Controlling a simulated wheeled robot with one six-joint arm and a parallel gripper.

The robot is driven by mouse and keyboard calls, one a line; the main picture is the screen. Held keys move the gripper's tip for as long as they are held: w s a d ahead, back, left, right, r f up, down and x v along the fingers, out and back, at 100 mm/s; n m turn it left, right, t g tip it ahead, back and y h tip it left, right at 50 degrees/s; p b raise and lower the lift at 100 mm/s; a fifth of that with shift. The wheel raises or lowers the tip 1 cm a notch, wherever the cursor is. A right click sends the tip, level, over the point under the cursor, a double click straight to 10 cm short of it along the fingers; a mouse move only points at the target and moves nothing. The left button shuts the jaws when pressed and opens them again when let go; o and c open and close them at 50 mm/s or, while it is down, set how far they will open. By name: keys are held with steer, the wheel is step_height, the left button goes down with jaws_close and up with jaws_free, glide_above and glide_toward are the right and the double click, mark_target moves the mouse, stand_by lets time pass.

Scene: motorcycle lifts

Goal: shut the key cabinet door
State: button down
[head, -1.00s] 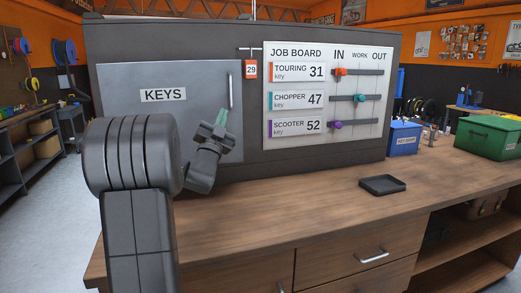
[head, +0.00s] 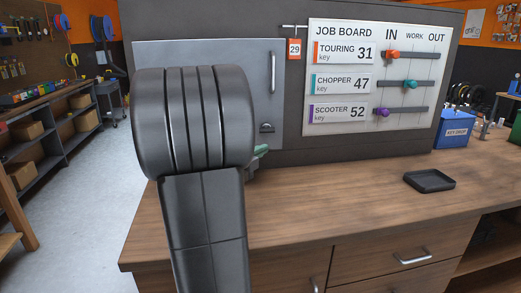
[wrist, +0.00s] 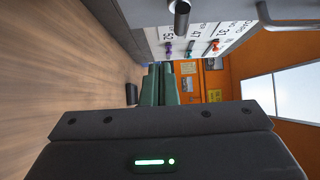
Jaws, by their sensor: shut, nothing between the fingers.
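The key cabinet door (head: 215,55) is a flat grey panel left of the job board in the head view, with a vertical bar handle (head: 273,72) and a small dark lock (head: 267,127) near its right edge. It looks nearly flush with the cabinet front; I cannot tell whether a gap remains. My arm hides its lower left part. My gripper (wrist: 159,85) has its green fingers together and empty in the wrist view. In the head view only a green fingertip (head: 261,151) shows, low by the door's right edge. The handle (wrist: 290,22) and lock (wrist: 181,16) also show in the wrist view.
The job board (head: 375,75) with colored sliders hangs right of the door, beside an orange 29 tag (head: 295,48). The wooden workbench (head: 330,200) is mostly clear, with a black tray (head: 430,181) and blue key drop box (head: 452,128) at right.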

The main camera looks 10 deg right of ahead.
mark_target(279, 136)
steer(key=shift+w+d+p, duration=0.25)
steer(key=shift+w+d, duration=0.6)
steer(key=shift+w, duration=0.55)
steer(key=shift+w+d+p, duration=0.3)
steer(key=shift+w+d, duration=0.5)
steer(key=shift+w, duration=0.55)
steer(key=shift+w+d+p, duration=0.25)
steer(key=shift+w+d, duration=0.6)
steer(key=shift+w, duration=0.55)
